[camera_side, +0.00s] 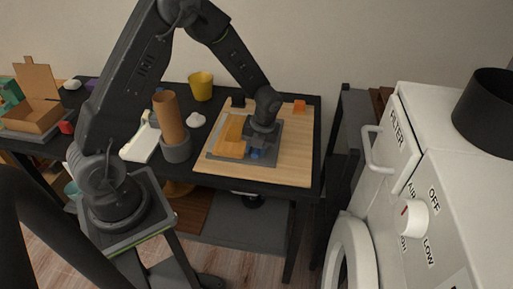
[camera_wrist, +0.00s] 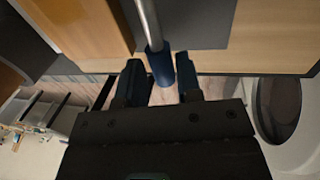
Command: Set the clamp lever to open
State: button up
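The clamp lever shows in the wrist view as a metal rod with a blue grip (camera_wrist: 160,66) at its end. The grip lies between the two fingers of my gripper (camera_wrist: 160,82), with a visible gap to the right finger and a narrower one to the left. In the side view my gripper (camera_side: 258,146) is low over the clamp's grey base plate (camera_side: 272,132), and a bit of the blue grip (camera_side: 255,155) shows beneath it. An orange-yellow block (camera_side: 229,134) is on the plate, left of my gripper. The lever's pivot is hidden.
The plate lies on a wooden board (camera_side: 296,155) on a black table. A grey pot with a brown tube (camera_side: 170,118) stands left. A white machine (camera_side: 462,180) stands right.

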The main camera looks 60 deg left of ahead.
jog(key=shift+o, duration=1.3)
notch_tip(320, 180, up, 14)
jog(key=w+d, duration=0.2)
jog(key=shift+f, duration=0.25)
jog(key=s+d+r+n+t, duration=0.2)
jog(key=s+r+n, duration=0.2)
jog(key=n, duration=0.5)
jog(key=s+d+r+n+t+h, duration=0.1)
jog(key=s+r+n, duration=0.3)
jog(key=s+n, duration=0.5)
jog(key=s+d+r+n+t, duration=0.3)
jog(key=s+r+n+t, duration=0.1)
jog(key=s+n, duration=0.3)
jog(key=shift+d+r+n+h, duration=0.2)
jog(key=shift+r+n+h, duration=0.1)
jog(key=shift+n, duration=0.8)
